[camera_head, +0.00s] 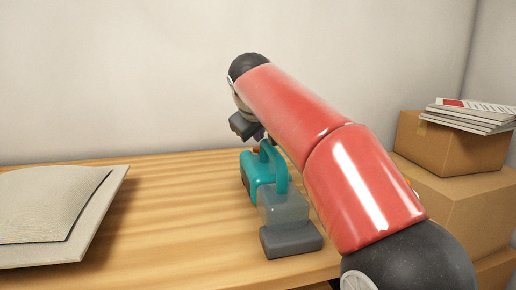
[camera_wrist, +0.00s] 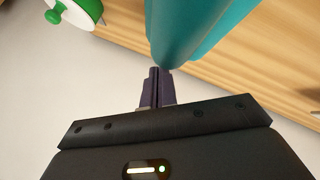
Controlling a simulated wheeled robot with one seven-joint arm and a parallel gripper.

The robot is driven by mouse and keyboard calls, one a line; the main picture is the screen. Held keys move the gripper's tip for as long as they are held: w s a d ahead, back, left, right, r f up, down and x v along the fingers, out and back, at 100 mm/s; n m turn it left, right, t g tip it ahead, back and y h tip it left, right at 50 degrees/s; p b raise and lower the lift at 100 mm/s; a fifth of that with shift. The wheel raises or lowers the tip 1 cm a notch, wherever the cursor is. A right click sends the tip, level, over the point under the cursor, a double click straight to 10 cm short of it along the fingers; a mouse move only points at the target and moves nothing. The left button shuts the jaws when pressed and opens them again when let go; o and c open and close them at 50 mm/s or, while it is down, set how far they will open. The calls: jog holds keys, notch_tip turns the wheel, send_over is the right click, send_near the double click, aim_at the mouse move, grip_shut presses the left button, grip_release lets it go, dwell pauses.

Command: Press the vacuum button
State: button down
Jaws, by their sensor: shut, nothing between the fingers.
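A teal handheld vacuum (camera_head: 250,170) with a clear bin and a grey nozzle stands on the wooden table, partly behind my arm. A small red-orange spot (camera_head: 256,150), perhaps its button, shows at the top near the handle. My gripper (camera_head: 260,137) is just above that end of the vacuum. In the wrist view, the fingers of my gripper (camera_wrist: 160,71) are shut and empty, with their tips close to the teal body of the vacuum (camera_wrist: 195,25). I cannot tell whether they touch it. The button does not show in the wrist view.
The wooden table (camera_head: 165,215) is clear left of the vacuum, up to grey flat sheets (camera_head: 50,215) at the left. Cardboard boxes (camera_head: 450,150) with papers (camera_head: 470,113) on top stand at the right. A white-and-green round object (camera_wrist: 75,12) shows in the wrist view.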

aim_at(258, 150)
jog(key=shift+f, duration=0.15)
jog(key=shift+f, duration=0.3)
jog(key=shift+f+b, duration=0.8)
jog(key=shift+f, duration=0.35)
dwell(0.9)
jog(key=shift+r, duration=0.1)
jog(key=shift+r+p, duration=0.55)
jog(key=shift+p, duration=0.2)
jog(key=shift+r, duration=0.1)
jog(key=shift+w+r+p, duration=0.1)
jog(key=shift+r+p, duration=0.3)
jog(key=shift+p, duration=0.05)
notch_tip(258, 150, up, 5)
jog(key=p, duration=0.4)
jog(key=shift+f+p, duration=0.1)
jog(key=shift+p, duration=0.25)
jog(key=shift+f, duration=0.1)
